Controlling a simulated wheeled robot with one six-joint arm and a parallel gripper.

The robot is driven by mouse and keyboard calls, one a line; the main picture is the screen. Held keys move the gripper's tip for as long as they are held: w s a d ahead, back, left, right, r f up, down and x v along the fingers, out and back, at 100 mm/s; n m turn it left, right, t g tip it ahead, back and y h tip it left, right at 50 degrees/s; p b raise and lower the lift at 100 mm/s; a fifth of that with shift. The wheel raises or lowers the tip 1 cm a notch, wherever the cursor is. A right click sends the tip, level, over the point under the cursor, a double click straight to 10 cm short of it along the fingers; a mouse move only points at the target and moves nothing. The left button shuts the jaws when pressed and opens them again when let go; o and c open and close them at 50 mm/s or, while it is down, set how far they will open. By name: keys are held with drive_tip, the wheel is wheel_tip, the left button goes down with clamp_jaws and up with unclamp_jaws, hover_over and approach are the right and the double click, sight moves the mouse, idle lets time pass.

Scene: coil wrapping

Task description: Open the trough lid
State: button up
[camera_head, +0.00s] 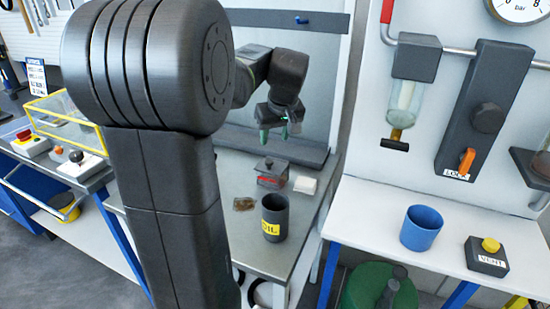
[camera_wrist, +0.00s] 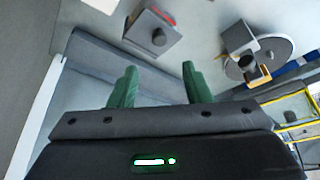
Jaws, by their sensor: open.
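My gripper (camera_head: 279,128) hangs over the back of the grey bench, with its green fingers apart and nothing between them. The wrist view shows both fingers (camera_wrist: 159,78) spread, with bare surface between them. A small dark grey box with a knob on top and a red label (camera_head: 271,172) stands on the bench below the gripper. It also shows in the wrist view (camera_wrist: 153,38), beyond the fingertips and apart from them. No part is clearly marked as the trough lid; this knobbed box may be it, and its top looks shut.
A dark OIL cup (camera_head: 275,218), a brownish piece (camera_head: 243,204) and a white pad (camera_head: 304,185) are near the box. A dark ledge (camera_head: 245,142) runs along the bench back. A yellow-framed clear box (camera_head: 75,118) is left. A blue cup (camera_head: 421,228) is on the right-hand table.

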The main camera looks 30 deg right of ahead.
sight(269, 161)
drive_tip(key=x, duration=1.1)
drive_tip(key=shift+s, duration=0.1)
clamp_jaws()
